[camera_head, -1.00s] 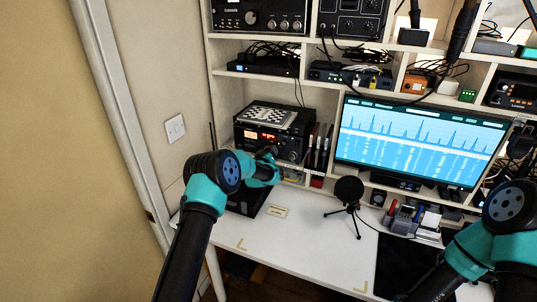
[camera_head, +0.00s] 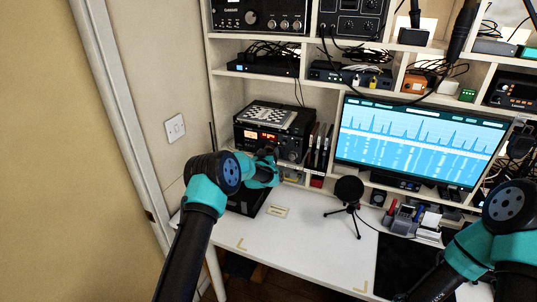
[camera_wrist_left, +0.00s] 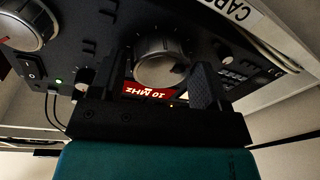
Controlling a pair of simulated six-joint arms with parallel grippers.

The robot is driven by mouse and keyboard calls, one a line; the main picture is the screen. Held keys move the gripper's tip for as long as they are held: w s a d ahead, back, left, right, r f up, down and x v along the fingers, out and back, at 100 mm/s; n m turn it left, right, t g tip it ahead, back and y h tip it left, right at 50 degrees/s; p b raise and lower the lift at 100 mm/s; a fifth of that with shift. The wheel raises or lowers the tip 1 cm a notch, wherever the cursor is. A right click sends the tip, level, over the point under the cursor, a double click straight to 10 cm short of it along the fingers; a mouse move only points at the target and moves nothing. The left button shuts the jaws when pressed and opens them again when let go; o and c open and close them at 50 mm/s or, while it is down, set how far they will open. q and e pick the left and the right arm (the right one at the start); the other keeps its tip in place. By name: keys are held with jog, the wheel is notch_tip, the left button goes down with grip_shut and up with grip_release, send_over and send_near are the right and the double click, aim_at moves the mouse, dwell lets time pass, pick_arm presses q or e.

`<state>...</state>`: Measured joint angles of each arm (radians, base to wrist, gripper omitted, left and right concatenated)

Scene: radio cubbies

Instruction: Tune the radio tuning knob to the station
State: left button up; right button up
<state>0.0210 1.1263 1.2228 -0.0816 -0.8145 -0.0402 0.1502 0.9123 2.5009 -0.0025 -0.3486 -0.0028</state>
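The radio (camera_head: 262,137) is a black box with a lit orange display, on the shelf at the left in the head view. My left gripper (camera_head: 270,150) is at the right part of its front. In the left wrist view the round grey tuning knob (camera_wrist_left: 163,62) lies between the fingers of my left gripper (camera_wrist_left: 162,78). The fingers are apart, one on each side of the knob; I cannot tell if they touch it. The lit red display (camera_wrist_left: 160,92) reads "10 MHz", upside down. My right gripper (camera_head: 428,284) is partly in view at the bottom right, its fingertips hidden.
A second large knob (camera_wrist_left: 28,22) and a switch (camera_wrist_left: 30,68) are left of the tuning knob in the wrist view. A monitor (camera_head: 418,138) stands right of the radio. A small microphone on a tripod (camera_head: 349,190) stands on the white desk (camera_head: 300,250), whose front left is clear.

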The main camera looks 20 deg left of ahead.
pick_arm(q)
jog(key=shift+s, duration=0.15)
jog(key=s, duration=1.7)
jog(key=shift+a+f, duration=0.2)
jog(key=shift+f, duration=0.15)
dwell(1.6)
jog(key=shift+o, duration=1.4)
jog(key=shift+a, duration=0.2)
jog(key=shift+w+a+r+m+g+h, duration=0.15)
jog(key=shift+a+m+g+h, duration=0.1)
jog(key=shift+a+m+h, duration=0.45)
jog(key=shift+w+a+m+g+h, duration=0.1)
jog(key=shift+a+m+g+h, duration=0.25)
jog(key=shift+a+h, duration=0.6)
jog(key=shift+d, duration=0.1)
jog(key=x, duration=1.7)
jog(key=shift+w+r, duration=0.15)
jog(key=shift+w, duration=0.05)
